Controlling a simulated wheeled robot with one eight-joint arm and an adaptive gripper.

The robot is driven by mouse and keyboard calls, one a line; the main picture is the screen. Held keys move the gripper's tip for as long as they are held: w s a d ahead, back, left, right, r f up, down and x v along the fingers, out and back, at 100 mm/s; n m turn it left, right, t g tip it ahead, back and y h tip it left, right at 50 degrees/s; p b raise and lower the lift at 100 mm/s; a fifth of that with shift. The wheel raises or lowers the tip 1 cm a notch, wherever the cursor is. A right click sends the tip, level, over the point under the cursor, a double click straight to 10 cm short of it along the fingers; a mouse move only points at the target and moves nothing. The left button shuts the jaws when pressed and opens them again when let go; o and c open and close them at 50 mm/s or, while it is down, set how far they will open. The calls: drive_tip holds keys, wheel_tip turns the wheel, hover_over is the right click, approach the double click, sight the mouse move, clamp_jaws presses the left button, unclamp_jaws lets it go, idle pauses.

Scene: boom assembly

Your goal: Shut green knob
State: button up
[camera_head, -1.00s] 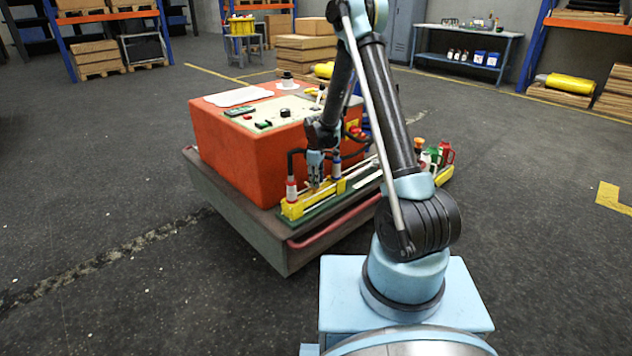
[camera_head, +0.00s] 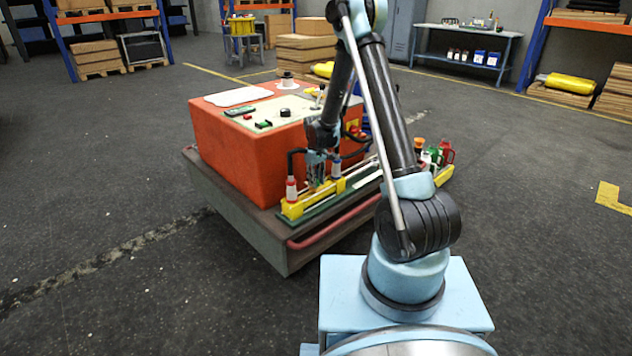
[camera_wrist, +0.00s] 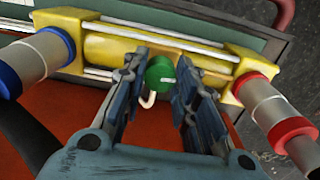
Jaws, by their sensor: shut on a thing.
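The green knob (camera_wrist: 160,74) shows in the wrist view, round, with a pale hooked piece below it. It sits in front of a yellow cylinder assembly (camera_wrist: 115,48). My gripper (camera_wrist: 163,80) has one finger on each side of the knob and is shut on it; the exact contact is hard to see. In the head view my gripper (camera_head: 318,172) points down at the yellow assembly (camera_head: 320,195) along the front edge of the orange machine (camera_head: 245,150). The knob is too small to make out there.
In the wrist view, a blue-ringed fitting (camera_wrist: 38,60) stands left of the fingers and a red-ringed fitting (camera_wrist: 275,110) right. Several small bottles (camera_head: 435,155) stand at the cart's right end. Open floor (camera_head: 130,270) lies at the left.

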drive_tip(key=shift+w+m, duration=0.1)
drive_tip(key=shift+m, duration=0.7)
drive_tip(key=o, duration=1.1)
drive_tip(key=shift+r, duration=0.1)
wheel_tip(320, 180, up, 12)
drive_tip(key=shift+a+f, duration=0.1)
drive_tip(key=shift+f, duration=0.05)
